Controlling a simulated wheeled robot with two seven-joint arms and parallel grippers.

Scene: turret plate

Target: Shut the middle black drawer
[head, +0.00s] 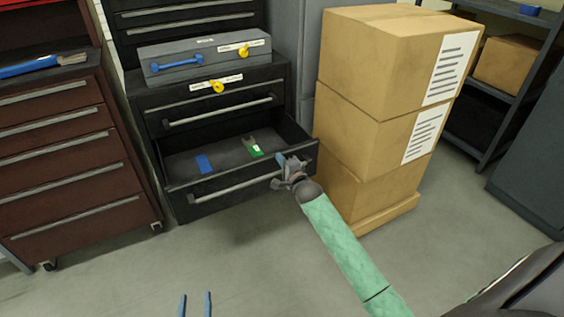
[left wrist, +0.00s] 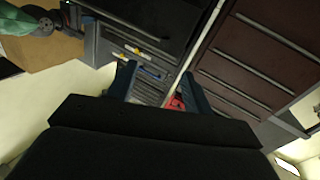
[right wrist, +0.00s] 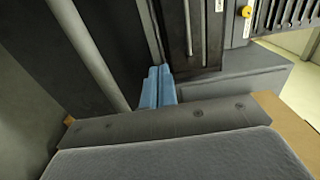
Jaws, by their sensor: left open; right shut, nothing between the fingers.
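The middle black drawer (head: 222,194) of the black cabinet (head: 165,101) stands pulled out, with its inside showing. A blue item (head: 203,163) and a green item (head: 252,148) lie in it. A long grey handle bar (head: 235,187) runs along its front and also shows in the right wrist view (right wrist: 88,52). My right gripper (head: 283,164) is shut and empty at the right end of the drawer front; I cannot tell whether it touches. Its blue fingertips (right wrist: 158,72) are together in the right wrist view. My left gripper (head: 195,304) is open and empty, low over the floor.
Stacked cardboard boxes (head: 390,95) stand close right of the drawer. A dark red cabinet (head: 65,165) stands on the left. A grey case (head: 200,62) lies on the black cabinet. The floor in front is clear.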

